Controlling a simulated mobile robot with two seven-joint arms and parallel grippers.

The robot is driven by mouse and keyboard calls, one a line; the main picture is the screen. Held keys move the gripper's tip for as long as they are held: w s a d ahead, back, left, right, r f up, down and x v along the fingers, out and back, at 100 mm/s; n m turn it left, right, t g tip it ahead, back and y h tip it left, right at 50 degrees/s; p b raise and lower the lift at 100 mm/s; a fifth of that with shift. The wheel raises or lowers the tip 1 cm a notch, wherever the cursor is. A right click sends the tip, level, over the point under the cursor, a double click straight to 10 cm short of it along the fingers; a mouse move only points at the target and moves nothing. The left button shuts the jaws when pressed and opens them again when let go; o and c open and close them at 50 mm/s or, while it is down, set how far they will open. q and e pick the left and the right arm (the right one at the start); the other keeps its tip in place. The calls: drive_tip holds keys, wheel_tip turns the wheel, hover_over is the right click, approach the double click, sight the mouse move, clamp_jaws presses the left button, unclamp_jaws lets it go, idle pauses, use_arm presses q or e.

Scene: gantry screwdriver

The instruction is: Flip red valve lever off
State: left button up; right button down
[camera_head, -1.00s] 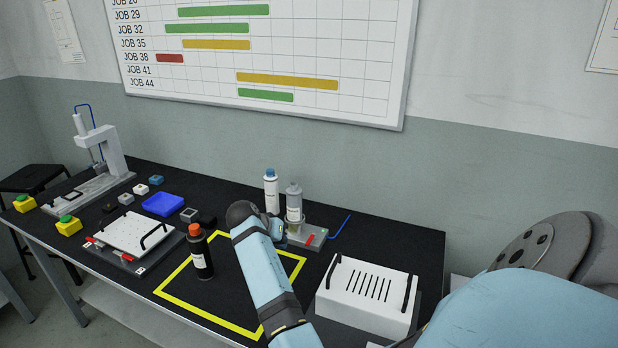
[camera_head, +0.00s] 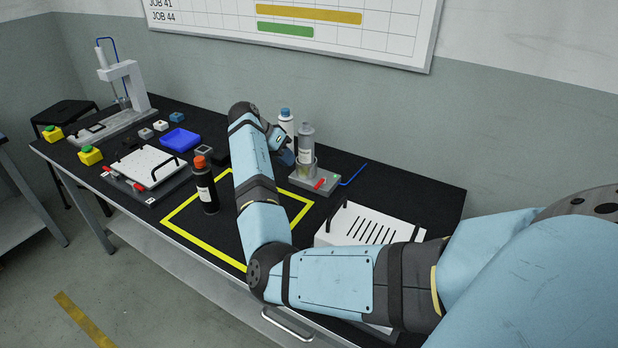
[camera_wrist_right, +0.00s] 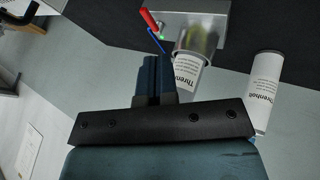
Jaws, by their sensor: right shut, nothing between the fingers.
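A red lever (camera_head: 320,184) sits on the front of a grey block (camera_head: 303,184) on the black table. In the right wrist view the red lever (camera_wrist_right: 149,18) stands out at an angle from the grey block (camera_wrist_right: 195,35), beside a small green light. My right gripper (camera_head: 287,157) is left of the grey block in the head view, partly hidden by its own wrist. In the right wrist view its two dark fingers (camera_wrist_right: 153,62) are together and empty, pointing towards the lever with a visible gap. My left gripper is out of view.
A grey bottle (camera_head: 306,148) stands in the block, and a blue-capped bottle (camera_head: 287,119) stands behind. A blue hose (camera_head: 354,174) leaves the block's right side. A white slotted box (camera_head: 352,226) is in front; an orange-capped dark bottle (camera_head: 206,190) stands left of my arm.

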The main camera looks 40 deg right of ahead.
sight(320, 184)
drive_tip(key=b+x, duration=0.1)
drive_tip(key=x, duration=0.8)
drive_tip(key=shift+s+f, duration=0.1)
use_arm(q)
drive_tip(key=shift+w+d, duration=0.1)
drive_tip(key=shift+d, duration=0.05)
use_arm(e)
drive_tip(key=shift+s+d+f, duration=0.15)
drive_tip(key=shift+d+f, duration=0.15)
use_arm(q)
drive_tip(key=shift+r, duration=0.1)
